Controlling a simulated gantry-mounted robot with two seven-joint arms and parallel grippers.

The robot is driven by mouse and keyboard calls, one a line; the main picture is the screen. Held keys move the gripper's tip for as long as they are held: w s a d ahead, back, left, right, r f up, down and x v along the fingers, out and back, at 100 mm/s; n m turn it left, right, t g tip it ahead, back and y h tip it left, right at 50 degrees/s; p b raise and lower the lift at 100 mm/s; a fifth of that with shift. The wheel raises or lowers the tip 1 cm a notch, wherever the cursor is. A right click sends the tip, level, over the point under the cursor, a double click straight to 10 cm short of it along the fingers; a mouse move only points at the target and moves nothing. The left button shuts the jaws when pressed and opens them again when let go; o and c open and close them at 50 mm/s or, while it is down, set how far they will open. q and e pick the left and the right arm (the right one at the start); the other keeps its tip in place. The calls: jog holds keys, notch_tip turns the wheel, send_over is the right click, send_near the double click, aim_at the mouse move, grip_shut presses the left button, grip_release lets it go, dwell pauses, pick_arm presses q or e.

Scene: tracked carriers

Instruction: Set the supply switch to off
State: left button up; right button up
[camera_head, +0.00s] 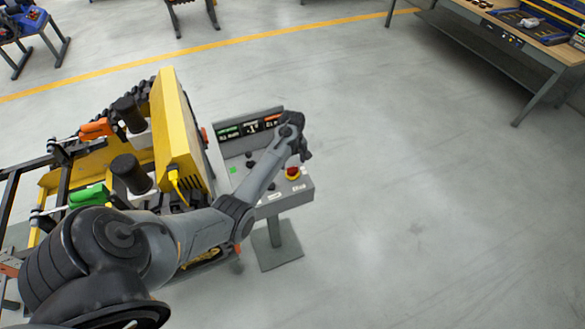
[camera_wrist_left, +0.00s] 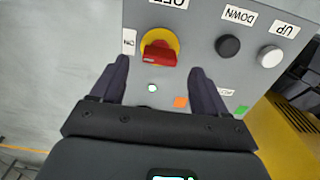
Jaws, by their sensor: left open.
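The supply switch (camera_wrist_left: 160,54) is a red rotary handle on a round yellow base, on the grey face of a control console. In the left wrist view its handle lies roughly crosswise, in line with the ON label (camera_wrist_left: 129,42) at its left. The OFF label (camera_wrist_left: 168,3) is partly cut off at the top edge. In the head view the switch (camera_head: 292,173) shows at the console's right end. My left gripper (camera_head: 304,153) is open and empty, its fingers spread either side of the switch's near side. Contact cannot be told. My right gripper is not in view.
The console (camera_head: 299,187) also bears a black DOWN button (camera_wrist_left: 228,46), a white UP button (camera_wrist_left: 270,56) and a small lit lamp (camera_wrist_left: 152,88). A yellow carrier (camera_head: 180,130) stands close at its left. The floor to the right is clear.

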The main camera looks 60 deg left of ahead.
aim_at(292, 168)
pick_arm(q)
jog(key=shift+f, duration=2.45)
jog(key=c, duration=1.1)
jog(key=shift+o, duration=0.2)
